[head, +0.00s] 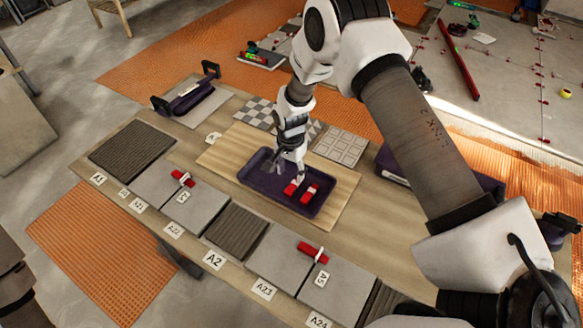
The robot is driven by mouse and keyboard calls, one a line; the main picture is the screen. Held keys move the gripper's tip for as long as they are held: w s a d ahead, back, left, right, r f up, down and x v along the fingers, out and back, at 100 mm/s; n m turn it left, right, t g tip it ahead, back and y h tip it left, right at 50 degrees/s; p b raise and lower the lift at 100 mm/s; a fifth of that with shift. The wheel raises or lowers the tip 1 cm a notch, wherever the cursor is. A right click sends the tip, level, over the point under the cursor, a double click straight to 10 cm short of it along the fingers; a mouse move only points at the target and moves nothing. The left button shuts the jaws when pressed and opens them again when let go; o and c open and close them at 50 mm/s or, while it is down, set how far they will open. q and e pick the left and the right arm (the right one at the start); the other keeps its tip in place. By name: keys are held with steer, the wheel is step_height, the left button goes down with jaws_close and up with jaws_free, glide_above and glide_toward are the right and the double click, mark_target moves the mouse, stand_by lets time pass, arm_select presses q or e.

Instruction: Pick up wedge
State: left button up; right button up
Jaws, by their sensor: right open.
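Red wedges lie in a dark purple tray (262,192) on a wooden board. One wedge (291,188) is just below my right gripper's fingers, and another wedge (310,193) lies beside it to the right. My right gripper (290,172) points down over the tray, open. Its fingers are close to the nearer wedge; I cannot tell whether they touch it. The arm and fingers hide part of the tray. My left gripper is not in view.
Grey tiles line the front of the table, with red-and-white levelling pieces on the joints (182,178) and (313,251). Labels such as A2 (214,260) stand along the edge. A patterned tile (341,146) lies behind the tray. A handled tool (186,93) stands at the back left.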

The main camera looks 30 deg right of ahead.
mark_target(289, 188)
steer(key=f, duration=0.1)
steer(key=f+p, duration=0.1)
steer(key=s+a+f+p, duration=0.1)
steer(key=shift+s+f, duration=0.1)
steer(key=shift+f, duration=0.3)
steer(key=f, duration=0.1)
steer(key=w+f, duration=0.1)
steer(key=f, duration=0.1)
steer(key=shift+d+f, duration=0.1)
steer(key=shift+d, duration=0.1)
steer(key=shift+s, duration=0.1)
steer(key=shift+s+a+r, duration=0.1)
steer(key=shift+r, duration=0.1)
steer(key=c, duration=0.5)
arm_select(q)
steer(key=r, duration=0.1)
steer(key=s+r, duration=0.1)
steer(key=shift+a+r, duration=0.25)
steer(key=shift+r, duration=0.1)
arm_select(e)
steer(key=c, duration=0.4)
